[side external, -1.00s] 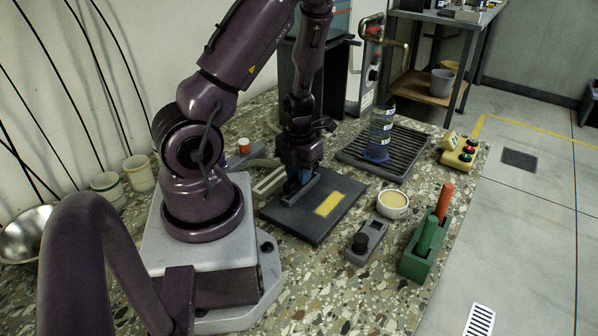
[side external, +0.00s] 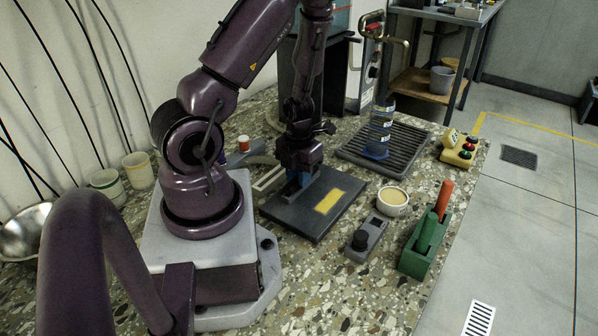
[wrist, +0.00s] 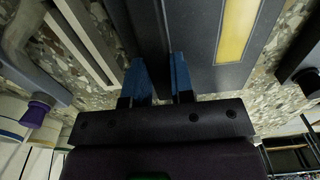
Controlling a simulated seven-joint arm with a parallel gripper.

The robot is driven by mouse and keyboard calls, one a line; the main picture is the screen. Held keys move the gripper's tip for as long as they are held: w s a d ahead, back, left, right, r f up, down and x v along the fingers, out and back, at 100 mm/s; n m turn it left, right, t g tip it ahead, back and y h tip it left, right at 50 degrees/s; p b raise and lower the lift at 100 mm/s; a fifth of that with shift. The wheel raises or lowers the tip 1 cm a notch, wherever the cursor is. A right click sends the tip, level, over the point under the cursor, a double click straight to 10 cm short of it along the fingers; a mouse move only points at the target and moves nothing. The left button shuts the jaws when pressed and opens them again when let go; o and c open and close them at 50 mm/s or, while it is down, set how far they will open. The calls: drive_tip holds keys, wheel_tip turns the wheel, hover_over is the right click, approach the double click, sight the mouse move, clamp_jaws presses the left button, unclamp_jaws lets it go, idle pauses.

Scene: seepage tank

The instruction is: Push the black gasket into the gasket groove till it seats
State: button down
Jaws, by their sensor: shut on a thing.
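My gripper (side external: 296,184) is low over the left part of a dark plate (side external: 308,221), beside a raised grey bar on it. In the wrist view my gripper's two blue fingers (wrist: 160,78) are close together with a narrow dark strip between them. I take this strip to be the black gasket, but it is hard to tell from the dark bar behind it. The gasket groove is not clearly visible; the fingers and the dark bar (wrist: 148,25) cover that area. I cannot tell how deep the gasket sits.
The plate carries a yellow label (side external: 329,202). A grey box with a black knob (side external: 361,241), a cup (side external: 392,198) and a green holder (side external: 415,261) with red and green handles stand to the right. A clear cylinder (side external: 379,130) stands on a ribbed tray (side external: 352,157) behind.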

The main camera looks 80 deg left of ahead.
drive_tip(key=shift+r, duration=0.5)
drive_tip(key=shift+f, duration=0.5)
idle(1.4)
drive_tip(key=c, duration=0.9)
unclamp_jaws()
wheel_tip(320, 180, up, 13)
drive_tip(key=shift+c, duration=0.2)
